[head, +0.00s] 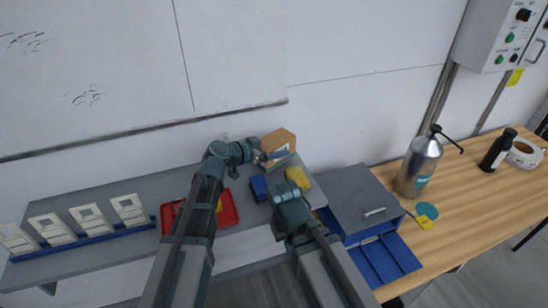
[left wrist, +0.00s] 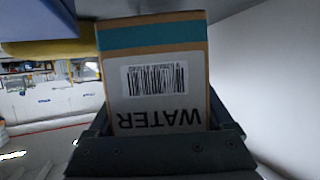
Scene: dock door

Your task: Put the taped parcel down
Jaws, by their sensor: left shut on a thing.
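The taped parcel (head: 279,141) is a brown box near the wall at the back of the grey shelf. The left wrist view shows its teal tape band (left wrist: 152,36) and a white label with a barcode and the upside-down word WATER. My left gripper (head: 262,156) is shut on the parcel; its jaws flank the box in the left wrist view (left wrist: 160,130). I cannot tell whether the parcel touches the shelf. My right gripper (head: 280,190) is seen from above, over the shelf's right part, and its fingers are hidden.
A grey-blue box (head: 365,200) and a metal bottle (head: 418,165) stand to the right.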

